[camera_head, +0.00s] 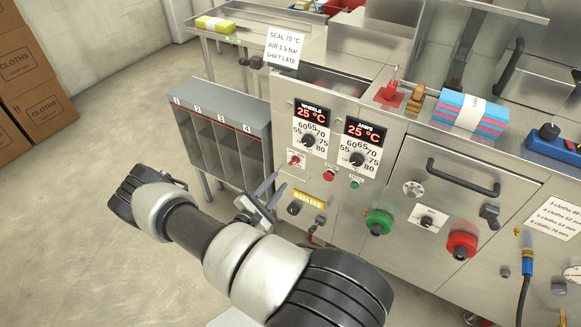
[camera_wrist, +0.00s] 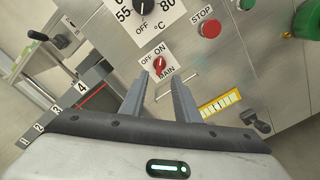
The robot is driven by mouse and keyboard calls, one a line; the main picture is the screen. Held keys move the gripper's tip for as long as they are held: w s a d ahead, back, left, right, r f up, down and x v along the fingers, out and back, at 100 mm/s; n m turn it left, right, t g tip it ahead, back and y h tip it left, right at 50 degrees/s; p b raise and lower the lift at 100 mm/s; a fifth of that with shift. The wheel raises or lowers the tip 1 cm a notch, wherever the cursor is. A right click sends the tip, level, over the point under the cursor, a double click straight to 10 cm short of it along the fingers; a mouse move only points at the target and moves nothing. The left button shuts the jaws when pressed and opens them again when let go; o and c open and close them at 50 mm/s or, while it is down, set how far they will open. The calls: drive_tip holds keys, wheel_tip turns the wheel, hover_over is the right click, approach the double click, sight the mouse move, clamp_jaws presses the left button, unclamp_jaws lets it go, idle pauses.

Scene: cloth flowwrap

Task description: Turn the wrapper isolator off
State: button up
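The wrapper isolator is a small red rotary knob (camera_head: 294,160) on a white plate on the steel panel, below the WHEELS dial. In the wrist view the red knob (camera_wrist: 159,65) sits on a plate marked OFF, ON and MAIN. Its handle looks turned toward ON, though it is small. My gripper (camera_head: 275,189) is in front of the panel, below the knob in the head view. In the wrist view my gripper's two fingers (camera_wrist: 158,80) are apart with nothing between them. The knob lies just beyond the fingertips, apart from them as far as I can tell.
Close by are a red STOP button (camera_wrist: 210,28), a yellow-framed strip (camera_wrist: 220,102) and a black knob (camera_head: 293,208). The WHEELS display (camera_head: 312,112) and JAWS display (camera_head: 365,131) read 25 °C. A numbered grey rack (camera_head: 225,107) stands left of the panel.

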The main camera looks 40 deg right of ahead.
sight(293, 163)
drive_tip(key=b+x, duration=0.1)
drive_tip(key=x, duration=0.8)
drive_tip(key=shift+w+d, duration=0.15)
drive_tip(key=shift+d, duration=0.2)
drive_tip(key=shift+c, duration=0.4)
clamp_jaws()
